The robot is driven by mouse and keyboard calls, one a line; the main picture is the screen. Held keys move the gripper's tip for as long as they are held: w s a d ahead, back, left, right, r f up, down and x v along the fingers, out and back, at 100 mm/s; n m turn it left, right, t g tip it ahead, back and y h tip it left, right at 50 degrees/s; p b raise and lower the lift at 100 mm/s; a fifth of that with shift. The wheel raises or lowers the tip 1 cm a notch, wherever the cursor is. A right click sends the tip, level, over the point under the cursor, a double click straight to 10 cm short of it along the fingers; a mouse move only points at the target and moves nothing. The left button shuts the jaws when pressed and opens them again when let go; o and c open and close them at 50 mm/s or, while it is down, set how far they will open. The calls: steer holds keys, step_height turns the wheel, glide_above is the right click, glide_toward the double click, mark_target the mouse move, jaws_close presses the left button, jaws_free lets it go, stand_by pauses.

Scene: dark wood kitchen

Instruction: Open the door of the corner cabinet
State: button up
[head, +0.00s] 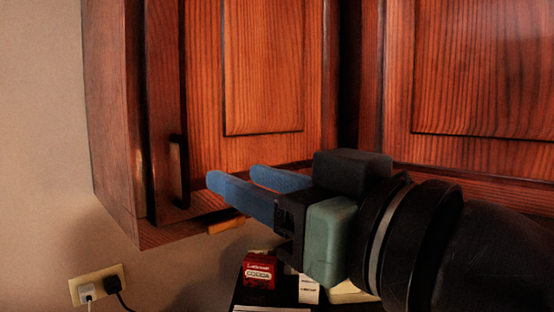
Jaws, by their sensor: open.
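The corner cabinet is a wall-mounted dark reddish wood unit, and its door (265,70) with a raised panel is shut. A dark vertical bar handle (179,171) sits low on the left side of the door. My gripper (232,182) is in front of the cabinet near its lower edge, with two blue fingers pointing left toward the handle. The fingers are apart and hold nothing. In the picture, the fingertips are a short way right of the handle; the gap in depth is hard to tell.
A second wood panel (480,65) is at the right. Below the cabinet are a red box (259,271) and a small white package (309,290) on a dark surface. A wall outlet (97,284) with plugs is at lower left. The wall on the left is bare.

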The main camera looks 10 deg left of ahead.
mark_target(187, 167)
steer(key=shift+n+g, duration=0.3)
steer(key=shift+g, duration=0.3)
steer(key=p+x, duration=0.5)
steer(key=x, duration=0.6)
steer(key=shift+s+a+p, duration=0.1)
steer(key=shift+a+p, duration=0.15)
steer(key=shift+p, duration=0.15)
steer(key=shift+w+a+f, duration=0.1)
steer(key=shift+w+a, duration=0.35)
steer(key=shift+a, duration=0.05)
jaws_close()
